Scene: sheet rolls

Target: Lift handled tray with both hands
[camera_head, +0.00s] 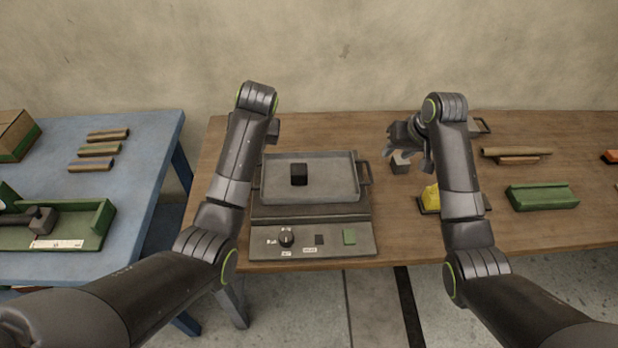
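The grey handled tray (335,195) sits level on a grey machine (310,212) in the middle of the wooden table. A small black block (299,174) lies inside it. Its right handle (365,173) shows clear; its left side is partly hidden by my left arm. My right gripper (408,152) is right of the tray and apart from the handle, with its fingers spread near a small grey block (401,163). My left gripper (273,130) is mostly hidden behind its arm, near the tray's far left corner; its fingers cannot be made out.
The machine's front panel has a knob (286,237) and a green button (349,237). Right of it are a yellow object (431,196), a green holder (542,197) and a brown roll (515,152).

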